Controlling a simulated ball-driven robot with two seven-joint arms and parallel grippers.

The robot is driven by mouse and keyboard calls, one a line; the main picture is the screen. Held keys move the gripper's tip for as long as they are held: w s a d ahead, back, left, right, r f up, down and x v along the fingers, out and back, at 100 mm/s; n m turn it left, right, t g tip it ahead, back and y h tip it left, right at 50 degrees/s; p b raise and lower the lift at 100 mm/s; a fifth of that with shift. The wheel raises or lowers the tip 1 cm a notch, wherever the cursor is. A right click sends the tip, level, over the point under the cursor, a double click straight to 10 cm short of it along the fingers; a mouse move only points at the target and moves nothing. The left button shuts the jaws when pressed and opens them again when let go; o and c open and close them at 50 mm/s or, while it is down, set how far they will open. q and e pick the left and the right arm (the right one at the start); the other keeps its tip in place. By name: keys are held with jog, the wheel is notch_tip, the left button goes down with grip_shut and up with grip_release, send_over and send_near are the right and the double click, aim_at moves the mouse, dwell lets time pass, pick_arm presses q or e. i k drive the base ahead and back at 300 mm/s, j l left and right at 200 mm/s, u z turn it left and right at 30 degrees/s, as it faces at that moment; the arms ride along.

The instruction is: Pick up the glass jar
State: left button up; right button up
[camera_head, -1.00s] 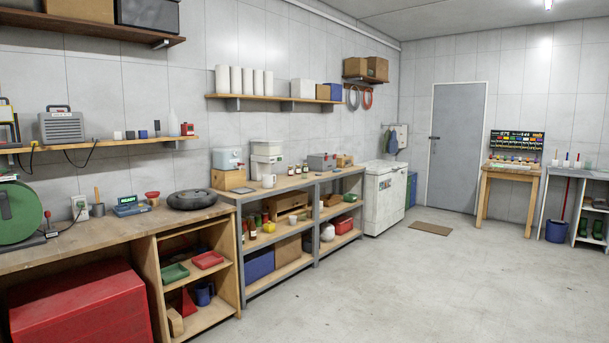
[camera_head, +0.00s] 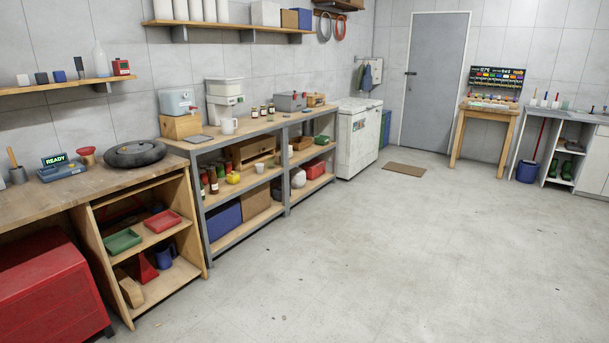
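Several small dark jars with pale labels (camera_head: 263,110) stand on the top of the grey-framed shelf unit, left of its middle. They are too small to tell whether one is the glass jar. Brown bottles (camera_head: 213,181) stand on the shelf below, next to a yellow item (camera_head: 233,178). Neither of my grippers shows in the head view.
The grey-framed shelf unit (camera_head: 207,228) runs along the left wall beside a wooden workbench (camera_head: 85,187) with a red chest (camera_head: 45,285) at its front. A white chest freezer (camera_head: 356,142) stands beyond. The concrete floor (camera_head: 390,260) is wide and clear.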

aim_at(269, 109)
jog(key=i+u, duration=0.1)
jog(key=i, duration=3)
